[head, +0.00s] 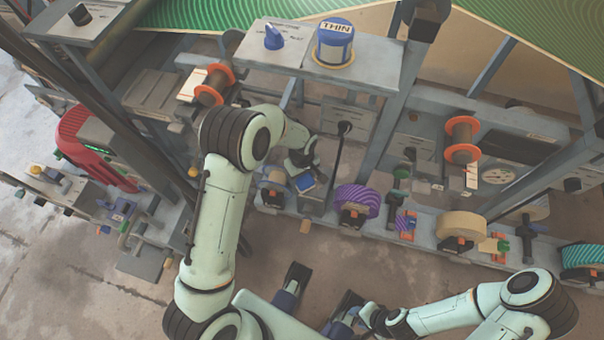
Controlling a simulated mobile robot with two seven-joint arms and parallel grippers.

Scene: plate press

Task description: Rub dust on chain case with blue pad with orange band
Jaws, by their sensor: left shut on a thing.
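My left gripper (301,164) reaches down over the machine's lower rail. It is shut on the blue pad (304,181), which shows as a small blue block under its fingers. The orange band is too small or too hidden to make out clearly. A grey box-like case (315,203) lies directly below the pad and looks like the chain case. I cannot tell whether the pad touches it, and no dust can be made out at this size.
A purple striped roll (357,203) stands just right of the case, with a beige roll (461,228) further right. A dark lever (340,150) rises close to my left gripper. Orange spools (463,140), a blue knob (274,37) and frame posts crowd above.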

